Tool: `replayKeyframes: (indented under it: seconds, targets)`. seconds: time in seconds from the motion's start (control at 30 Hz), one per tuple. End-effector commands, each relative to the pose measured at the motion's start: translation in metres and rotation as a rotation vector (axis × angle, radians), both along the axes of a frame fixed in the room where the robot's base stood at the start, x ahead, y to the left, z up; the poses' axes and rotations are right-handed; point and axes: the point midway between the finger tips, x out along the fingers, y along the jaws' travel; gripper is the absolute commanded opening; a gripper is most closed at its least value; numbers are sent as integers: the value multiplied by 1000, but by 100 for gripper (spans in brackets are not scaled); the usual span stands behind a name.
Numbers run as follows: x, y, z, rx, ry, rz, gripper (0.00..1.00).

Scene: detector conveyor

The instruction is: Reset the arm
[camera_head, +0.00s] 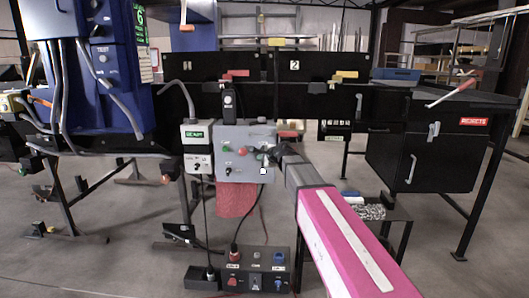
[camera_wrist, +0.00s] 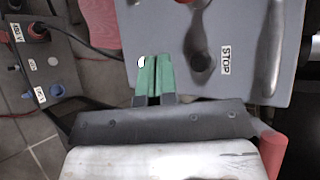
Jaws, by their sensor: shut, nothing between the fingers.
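My gripper (camera_head: 268,155) is at the end of my pink and grey arm, at the right side of the grey control box (camera_head: 232,133). In the wrist view its two green fingers (camera_wrist: 153,78) are shut together and hold nothing. They lie over the edge region of the grey panel (camera_wrist: 255,80), left of a dark knob and the STOP label (camera_wrist: 226,60). I cannot tell whether the fingertips touch the panel. In the head view my gripper and wrist hide part of the box's right side.
A dark socket box (camera_head: 255,268) with cables stands on the floor below. A blue cabinet (camera_head: 100,75) is at left. The black conveyor (camera_head: 325,98) runs behind, with a black rejects bin (camera_head: 420,150) at right. Open floor shows at lower left.

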Motion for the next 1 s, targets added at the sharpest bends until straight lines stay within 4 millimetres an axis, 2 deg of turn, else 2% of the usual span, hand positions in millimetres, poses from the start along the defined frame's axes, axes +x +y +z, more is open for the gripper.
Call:
replayKeyframes:
  seconds: [0.13, 0.27, 0.4, 0.47, 0.6, 0.7, 0.8, 0.9, 1.0]
  targets:
    - [-26, -23, -42, -149, 13, 62, 0]
    - [-68, -59, -103, -380, 43, 184, 0]
    - [-121, -102, -165, -627, 93, 355, 0]
    - [-147, -121, -189, -722, 122, 438, 0]
    - [-209, -165, -237, -916, 199, 650, 0]
    - [-251, -192, -262, -1019, 255, 803, 0]
    - [-284, -214, -278, -1084, 302, 931, 0]
    - [-306, -227, -288, -1122, 334, 1020, 0]
    - [-315, -234, -292, -1138, 349, 1063, 0]
